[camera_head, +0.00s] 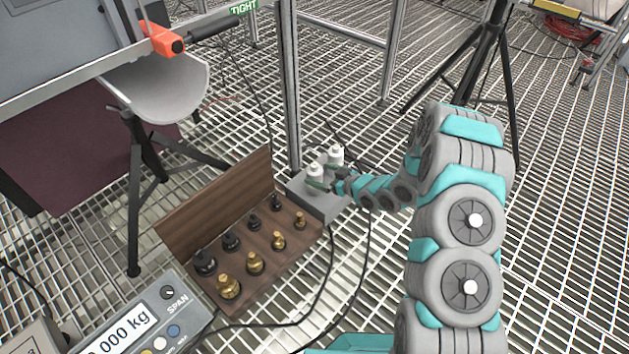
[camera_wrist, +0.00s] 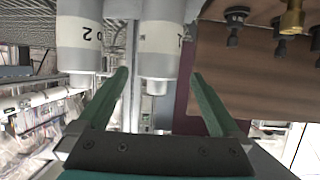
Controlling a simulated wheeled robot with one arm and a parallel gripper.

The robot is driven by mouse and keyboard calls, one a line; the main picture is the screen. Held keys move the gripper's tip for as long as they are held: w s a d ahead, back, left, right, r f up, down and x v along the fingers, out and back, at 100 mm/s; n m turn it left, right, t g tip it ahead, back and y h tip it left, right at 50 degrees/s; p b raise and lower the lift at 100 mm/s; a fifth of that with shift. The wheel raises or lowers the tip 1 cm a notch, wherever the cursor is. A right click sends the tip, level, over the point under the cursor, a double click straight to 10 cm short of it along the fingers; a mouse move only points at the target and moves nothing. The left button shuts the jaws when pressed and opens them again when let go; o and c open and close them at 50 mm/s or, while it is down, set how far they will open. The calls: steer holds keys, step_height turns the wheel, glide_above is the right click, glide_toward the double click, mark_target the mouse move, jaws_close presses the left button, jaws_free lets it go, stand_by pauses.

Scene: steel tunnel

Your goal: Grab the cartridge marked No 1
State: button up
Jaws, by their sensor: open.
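Two white cartridges stand upright on a grey block in the head view. The wrist view shows them upside down. The cartridge marked 1 (camera_wrist: 160,42) is in the middle there, and the cartridge marked 2 (camera_wrist: 78,40) is to its left. By its place nearer the wooden weight box, the front cartridge (camera_head: 315,171) in the head view appears to be No 1; the other (camera_head: 336,154) is behind it. My gripper (camera_wrist: 160,71) is open, with one green finger on each side of No 1. My gripper (camera_head: 325,179) is beside the cartridges in the head view; contact cannot be told.
A wooden box (camera_head: 222,207) with several black and brass weights is left of the grey block (camera_head: 325,207). A scale display (camera_head: 140,322) is at the lower left. A metal post (camera_head: 291,85) rises behind the block. Cables (camera_head: 362,255) cross the grating.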

mark_target(308, 169)
steer(key=b+x, duration=0.1)
steer(key=x, duration=0.4)
steer(key=shift+w+a+f, duration=0.2)
steer(key=shift+w+f, duration=0.05)
steer(key=shift+w+a+f, duration=0.1)
steer(key=shift+w+a, duration=0.25)
steer(key=shift+w, duration=0.1)
steer(key=shift+c, duration=0.2)
steer(key=shift+s, duration=0.1)
jaws_close()
